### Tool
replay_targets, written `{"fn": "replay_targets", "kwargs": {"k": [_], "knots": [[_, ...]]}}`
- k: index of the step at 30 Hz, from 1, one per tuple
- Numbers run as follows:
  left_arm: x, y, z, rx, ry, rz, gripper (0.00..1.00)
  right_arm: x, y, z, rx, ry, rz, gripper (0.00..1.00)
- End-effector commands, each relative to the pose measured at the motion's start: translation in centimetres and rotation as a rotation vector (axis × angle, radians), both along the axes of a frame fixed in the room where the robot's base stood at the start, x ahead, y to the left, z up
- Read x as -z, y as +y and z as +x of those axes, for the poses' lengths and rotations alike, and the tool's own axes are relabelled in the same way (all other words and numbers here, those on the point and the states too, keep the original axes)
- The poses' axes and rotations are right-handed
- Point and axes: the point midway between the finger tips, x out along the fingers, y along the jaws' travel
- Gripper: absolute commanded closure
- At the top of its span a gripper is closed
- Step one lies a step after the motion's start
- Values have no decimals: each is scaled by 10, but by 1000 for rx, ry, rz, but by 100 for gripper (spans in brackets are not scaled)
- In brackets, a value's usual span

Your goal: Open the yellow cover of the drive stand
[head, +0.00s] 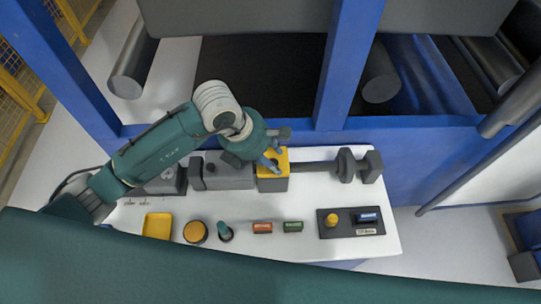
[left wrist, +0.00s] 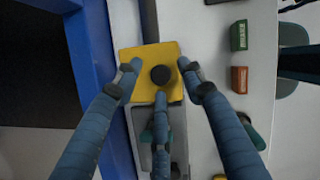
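The yellow cover (head: 281,168) lies flat on top of a grey block of the drive stand (head: 273,185), in the middle of the table in the head view. In the left wrist view the cover (left wrist: 140,57) carries a round black knob (left wrist: 160,75). My left gripper (head: 272,158) is over the cover. In the left wrist view its blue fingers (left wrist: 160,79) are spread around the knob, with yellow showing between fingers and knob. Whether any fingertip touches the cover is unclear. My right gripper is not in view.
A shaft with dark flanges (head: 345,166) extends right from the stand. Along the table's front are a yellow tray (head: 157,226), a round yellow button (head: 195,232), red (head: 262,227) and green (head: 293,226) blocks, and a dark panel (head: 350,223). A blue frame (head: 345,60) stands behind.

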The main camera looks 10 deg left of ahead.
Motion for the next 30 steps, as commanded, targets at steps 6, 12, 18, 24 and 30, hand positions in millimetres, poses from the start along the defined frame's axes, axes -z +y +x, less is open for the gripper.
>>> {"fn": "replay_targets", "kwargs": {"k": [6, 12, 18, 24, 30], "knots": [[3, -1, 0, 0, 1, -1, 60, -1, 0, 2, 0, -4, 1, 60], [3, -1, 0, 0, 1, -1, 80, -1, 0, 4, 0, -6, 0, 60], [3, -2, 0, 0, 0, -2, 100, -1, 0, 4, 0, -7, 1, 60], [1, -1, 2, 0, 7, -3, 100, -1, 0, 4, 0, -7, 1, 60], [-5, -1, 8, -1, 73, -17, 100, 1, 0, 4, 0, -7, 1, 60]]}}
